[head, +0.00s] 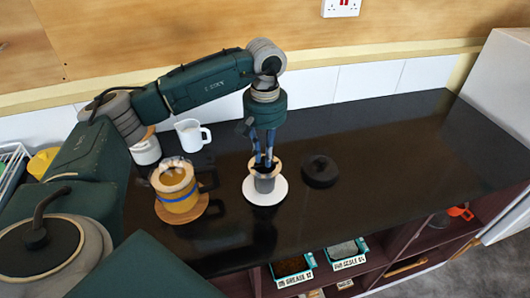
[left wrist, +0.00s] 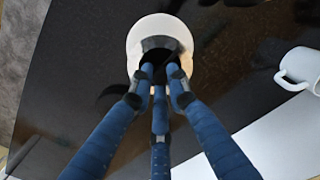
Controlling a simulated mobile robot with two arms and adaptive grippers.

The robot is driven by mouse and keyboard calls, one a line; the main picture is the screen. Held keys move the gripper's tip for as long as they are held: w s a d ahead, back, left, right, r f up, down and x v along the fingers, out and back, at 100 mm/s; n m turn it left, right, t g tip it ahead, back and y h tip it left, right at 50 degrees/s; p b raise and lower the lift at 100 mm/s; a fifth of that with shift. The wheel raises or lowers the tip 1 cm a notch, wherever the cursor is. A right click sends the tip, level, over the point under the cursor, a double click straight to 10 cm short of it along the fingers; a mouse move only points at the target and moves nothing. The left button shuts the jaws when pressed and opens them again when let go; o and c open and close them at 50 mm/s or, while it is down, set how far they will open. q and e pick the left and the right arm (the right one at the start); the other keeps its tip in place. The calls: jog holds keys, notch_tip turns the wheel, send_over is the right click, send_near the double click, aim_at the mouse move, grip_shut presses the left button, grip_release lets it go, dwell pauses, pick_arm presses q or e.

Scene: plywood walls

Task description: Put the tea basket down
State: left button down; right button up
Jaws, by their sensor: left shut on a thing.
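The tea basket (head: 264,183) is a small grey cylinder with a tan rim. It appears upright, over the middle of a round white dish (head: 265,197) on the black counter. My left gripper (head: 264,163) points down from above, its blue fingers shut on the basket at its top. In the left wrist view the three fingers (left wrist: 158,76) converge over the dark basket (left wrist: 159,43), with the white dish (left wrist: 184,29) around and below it. Whether the basket's bottom touches the dish cannot be told. My right gripper is not in view.
A yellow glass pot (head: 176,191) with a blue band and dark handle stands left on a wooden coaster (head: 185,215). A round black lid (head: 320,171) lies to the right. A white mug (head: 190,136) stands behind. The counter's right part (head: 420,135) is clear.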

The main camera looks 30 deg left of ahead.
pick_arm(q)
jog(key=shift+f, duration=0.2)
jog(key=c, duration=1.7)
grip_release()
jog(key=shift+c, duration=0.2)
jog(key=shift+o, duration=0.4)
jog(key=shift+r, duration=0.35)
notch_tip(320, 180, up, 6)
jog(key=b, duration=0.2)
jog(key=shift+w+r+b, duration=0.1)
jog(key=shift+r+b, duration=0.15)
jog(key=shift+b, duration=0.05)
notch_tip(320, 180, up, 5)
jog(key=shift+r, duration=0.15)
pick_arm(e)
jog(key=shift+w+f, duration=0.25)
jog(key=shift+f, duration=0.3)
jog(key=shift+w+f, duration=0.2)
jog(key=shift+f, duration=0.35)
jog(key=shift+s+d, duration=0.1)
